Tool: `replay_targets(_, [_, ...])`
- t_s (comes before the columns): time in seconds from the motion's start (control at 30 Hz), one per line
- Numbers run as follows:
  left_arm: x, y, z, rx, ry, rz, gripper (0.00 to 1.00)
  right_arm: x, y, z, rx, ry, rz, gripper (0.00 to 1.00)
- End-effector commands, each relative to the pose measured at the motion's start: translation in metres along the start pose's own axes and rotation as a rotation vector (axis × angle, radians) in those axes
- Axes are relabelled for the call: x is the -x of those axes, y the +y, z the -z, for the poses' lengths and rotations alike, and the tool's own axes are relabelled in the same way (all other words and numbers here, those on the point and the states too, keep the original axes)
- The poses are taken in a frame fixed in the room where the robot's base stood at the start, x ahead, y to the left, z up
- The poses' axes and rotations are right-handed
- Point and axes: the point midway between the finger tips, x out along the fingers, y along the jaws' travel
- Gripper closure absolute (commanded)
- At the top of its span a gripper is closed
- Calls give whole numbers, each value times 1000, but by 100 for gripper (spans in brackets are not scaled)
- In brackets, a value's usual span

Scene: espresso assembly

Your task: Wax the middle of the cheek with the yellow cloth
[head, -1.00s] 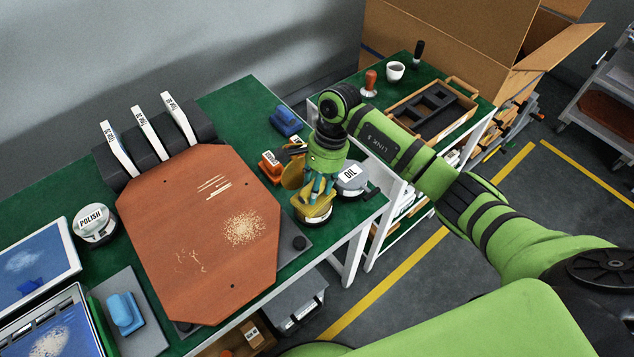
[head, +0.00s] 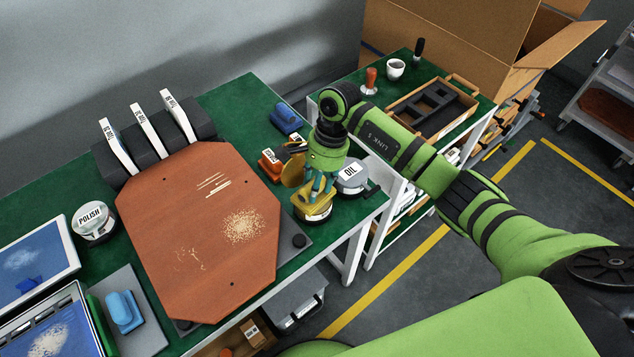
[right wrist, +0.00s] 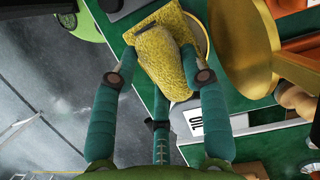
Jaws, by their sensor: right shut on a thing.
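The cheek is a flat reddish-brown panel (head: 165,230) lying on the green bench. It has a pale speckled patch (head: 243,227) right of its middle, pale scratches (head: 212,186) toward its far side and faint marks (head: 190,260) lower left. My right gripper (head: 316,190) is right of the panel, pointing down. It is shut on the yellow cloth (head: 308,207), which is low over a round, pale-sided tin. In the right wrist view the cloth (right wrist: 165,50) is bunched between my teal fingers. The tin under it is mostly hidden. My left gripper is out of view.
The OIL tin (head: 352,178) is close right of my gripper. An orange block (head: 271,164) and a blue block (head: 286,118) stand behind it. The POLISH tin (head: 92,220) and another blue block (head: 124,312) are left of the panel. White-labelled levers (head: 145,130) stand at its far edge.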

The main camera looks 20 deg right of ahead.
Motion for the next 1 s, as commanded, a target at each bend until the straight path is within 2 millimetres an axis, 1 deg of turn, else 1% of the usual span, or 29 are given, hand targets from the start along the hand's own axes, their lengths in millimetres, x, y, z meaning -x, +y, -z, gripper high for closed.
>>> replay_targets(0.57, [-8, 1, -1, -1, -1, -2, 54, -6, 0, 2, 0, 1, 1, 82])
replay_targets(1.0, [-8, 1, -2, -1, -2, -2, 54, -6, 0, 2, 0, 1, 1, 82])
